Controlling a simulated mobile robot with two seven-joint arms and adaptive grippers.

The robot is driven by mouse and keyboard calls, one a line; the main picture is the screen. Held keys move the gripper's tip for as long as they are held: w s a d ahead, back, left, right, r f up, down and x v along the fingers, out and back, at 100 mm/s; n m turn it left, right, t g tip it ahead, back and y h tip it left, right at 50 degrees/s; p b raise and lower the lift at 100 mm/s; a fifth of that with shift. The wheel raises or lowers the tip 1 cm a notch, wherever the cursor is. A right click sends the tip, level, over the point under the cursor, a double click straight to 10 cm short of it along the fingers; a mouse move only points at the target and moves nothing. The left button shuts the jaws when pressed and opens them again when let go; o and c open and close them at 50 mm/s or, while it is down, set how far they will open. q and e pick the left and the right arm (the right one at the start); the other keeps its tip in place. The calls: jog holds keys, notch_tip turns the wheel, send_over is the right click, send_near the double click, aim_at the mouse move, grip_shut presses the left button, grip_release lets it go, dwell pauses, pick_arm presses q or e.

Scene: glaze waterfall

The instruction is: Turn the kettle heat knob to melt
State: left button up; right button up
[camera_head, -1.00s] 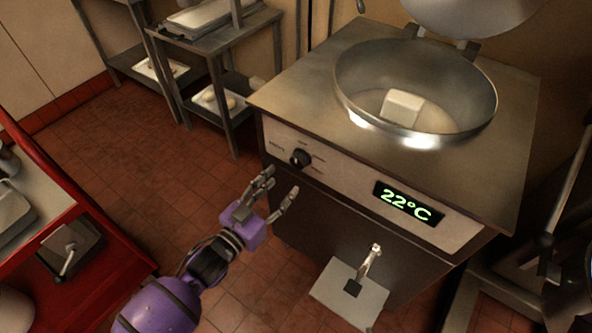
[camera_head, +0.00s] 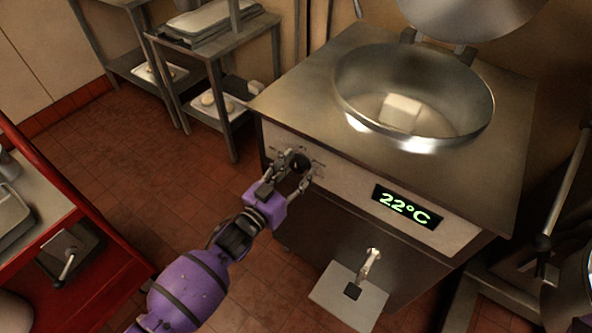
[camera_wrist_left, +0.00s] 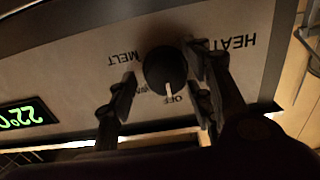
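The kettle (camera_head: 330,75) is a steel cabinet with a round bowl holding a pale block (camera_head: 400,112). Its black heat knob (camera_head: 298,163) is on the left of the front panel; it also shows in the left wrist view (camera_wrist_left: 166,70). There, the knob's white mark points at OFF, and the labels HEAT and MELT are readable upside down. My left gripper (camera_head: 296,170) is at the panel with its fingers apart, one on each side of the knob; in the left wrist view its fingers (camera_wrist_left: 160,90) flank the knob, and contact is unclear. My right gripper is not visible.
A green display (camera_head: 407,205) reads 22°C, right of the knob. A tap (camera_head: 370,262) sticks out below, over a pale plate (camera_head: 335,298). A red counter (camera_head: 105,270) stands at left. A steel shelf (camera_head: 215,40) stands behind. Tiled floor lies between.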

pick_arm(q)
jog(key=c, duration=0.9)
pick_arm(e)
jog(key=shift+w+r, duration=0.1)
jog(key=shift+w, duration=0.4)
